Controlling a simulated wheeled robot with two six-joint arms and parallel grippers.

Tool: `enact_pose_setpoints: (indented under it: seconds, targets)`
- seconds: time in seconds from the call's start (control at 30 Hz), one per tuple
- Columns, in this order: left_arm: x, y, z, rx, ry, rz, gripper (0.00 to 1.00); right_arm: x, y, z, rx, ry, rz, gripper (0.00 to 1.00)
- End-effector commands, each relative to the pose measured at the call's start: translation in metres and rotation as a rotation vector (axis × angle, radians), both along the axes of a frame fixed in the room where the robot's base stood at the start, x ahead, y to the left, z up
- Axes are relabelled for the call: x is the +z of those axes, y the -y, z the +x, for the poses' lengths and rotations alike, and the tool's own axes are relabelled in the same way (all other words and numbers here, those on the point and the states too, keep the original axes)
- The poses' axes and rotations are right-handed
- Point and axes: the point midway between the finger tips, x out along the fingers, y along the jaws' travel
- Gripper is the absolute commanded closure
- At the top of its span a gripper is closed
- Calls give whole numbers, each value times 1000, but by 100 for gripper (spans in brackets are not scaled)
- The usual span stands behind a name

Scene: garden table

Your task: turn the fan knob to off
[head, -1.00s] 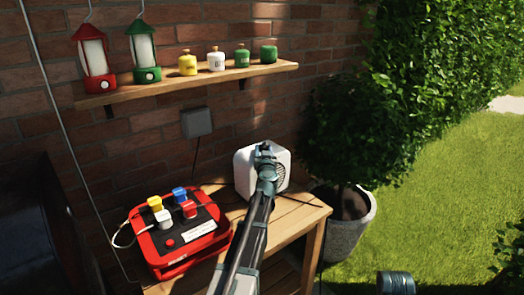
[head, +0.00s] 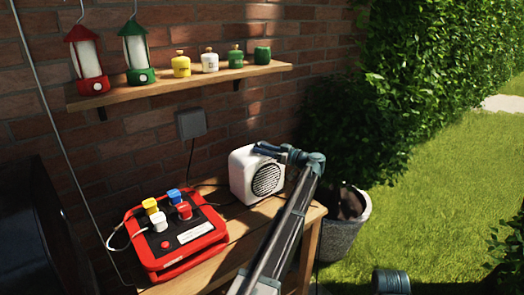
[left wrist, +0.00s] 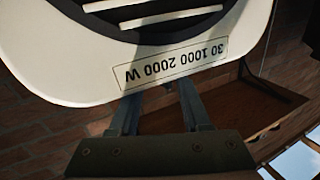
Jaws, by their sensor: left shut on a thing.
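The white fan heater (head: 243,180) with a dark round grille stands at the back of the wooden table. My left gripper (head: 262,148) reaches in from the right, over the heater's top edge, and is shut on the fan knob. The knob is hidden by the fingers, so its setting cannot be read. In the left wrist view, the heater's white front (left wrist: 60,75) fills the top, with an upside-down label reading "30 1000 2000 W". The fingers (left wrist: 160,108) pass behind its edge, their tips hidden. My right gripper is not in view.
A red box (head: 185,255) with coloured plugs stands left of the heater on the wooden table (head: 240,228). A wall shelf (head: 170,88) holds lanterns and small canisters. A cable runs to a grey wall box (head: 191,124).

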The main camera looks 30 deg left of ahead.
Motion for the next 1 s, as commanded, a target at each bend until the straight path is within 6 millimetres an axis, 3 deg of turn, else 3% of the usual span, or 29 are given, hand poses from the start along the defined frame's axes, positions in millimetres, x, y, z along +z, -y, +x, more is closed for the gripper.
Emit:
enact_pose_setpoints:
  seconds: [0.03,0.43,1.0]
  targets:
    - [0,0,8,35,0,1,100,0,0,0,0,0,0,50]
    - [0,-2,9,261,-1,0,100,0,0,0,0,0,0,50]
    - [0,-2,8,323,-1,1,100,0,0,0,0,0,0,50]
